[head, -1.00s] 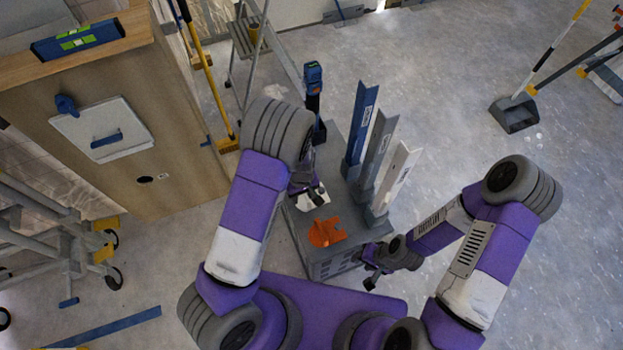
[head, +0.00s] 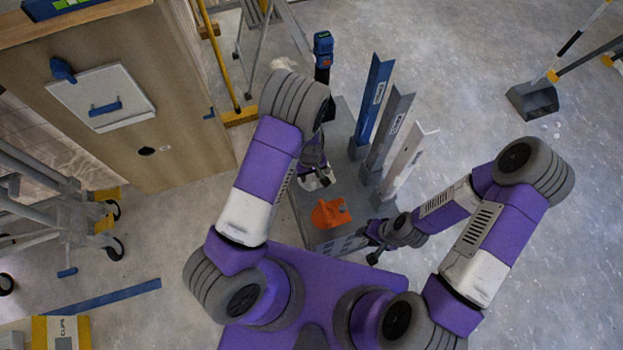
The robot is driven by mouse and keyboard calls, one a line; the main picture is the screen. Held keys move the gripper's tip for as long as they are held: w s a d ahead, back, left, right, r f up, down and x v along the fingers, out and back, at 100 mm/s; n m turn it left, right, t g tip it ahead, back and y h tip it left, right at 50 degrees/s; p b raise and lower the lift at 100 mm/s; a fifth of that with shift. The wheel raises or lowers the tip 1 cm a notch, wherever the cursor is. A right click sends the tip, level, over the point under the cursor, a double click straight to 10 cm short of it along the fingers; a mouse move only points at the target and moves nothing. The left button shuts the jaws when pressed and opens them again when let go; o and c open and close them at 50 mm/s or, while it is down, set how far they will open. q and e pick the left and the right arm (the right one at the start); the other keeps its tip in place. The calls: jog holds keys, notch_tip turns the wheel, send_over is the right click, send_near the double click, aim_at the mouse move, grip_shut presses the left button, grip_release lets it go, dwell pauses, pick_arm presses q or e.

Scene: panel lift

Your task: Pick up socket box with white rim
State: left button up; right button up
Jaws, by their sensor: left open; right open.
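I cannot clearly make out a socket box with a white rim. A small white piece (head: 311,185) shows on the grey crate (head: 299,212), just below my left gripper (head: 318,176); it is partly hidden and too small to identify. My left gripper is open, low over the crate's left part, its fingers partly hidden by my arm. My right gripper (head: 372,250) is open beside the crate's near right corner, apart from the white piece.
An orange object (head: 330,213) lies on the crate. Blue (head: 374,100), grey (head: 388,135) and white (head: 406,165) angle profiles stand upright at its right. A blue-and-black tool (head: 322,55) stands behind. A wooden panel (head: 185,120) stands left.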

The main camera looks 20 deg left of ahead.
pick_arm(q)
jog(key=shift+r, duration=0.1)
jog(key=shift+c, duration=0.4)
grip_shut()
notch_tip(320, 180, up, 10)
jog(key=p, duration=0.3)
jog(key=shift+p, duration=0.4)
